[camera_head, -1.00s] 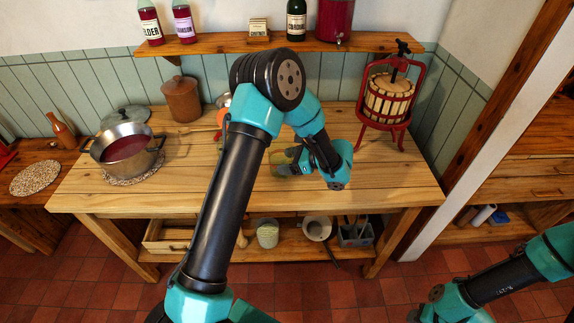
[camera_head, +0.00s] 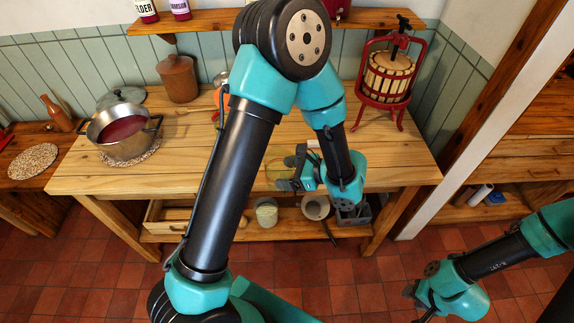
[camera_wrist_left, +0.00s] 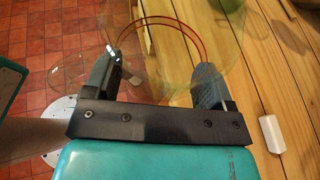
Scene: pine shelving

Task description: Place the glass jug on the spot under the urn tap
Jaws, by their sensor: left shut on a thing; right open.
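The glass jug (camera_wrist_left: 178,62) is clear, with an orange-tinted rim, between the two fingers of my left gripper (camera_wrist_left: 155,85) in the left wrist view. The gripper is shut on it. In the head view my left gripper (camera_head: 290,170) is near the bench's front edge, with the jug (camera_head: 273,168) faintly visible at its left. The red urn (camera_head: 343,8) on the wall shelf is mostly hidden by my arm and cut off; its tap (camera_head: 338,16) just shows. I cannot make out a marked spot below it. My right gripper (camera_head: 420,302) is open and empty at lower right.
On the bench (camera_head: 200,170) stand a pot of red liquid (camera_head: 124,132), a brown crock (camera_head: 178,78) and a fruit press (camera_head: 388,78). A small white block (camera_wrist_left: 271,133) lies on the wood. The wall shelf (camera_head: 215,41) overhangs the back. The bench's front middle is fairly clear.

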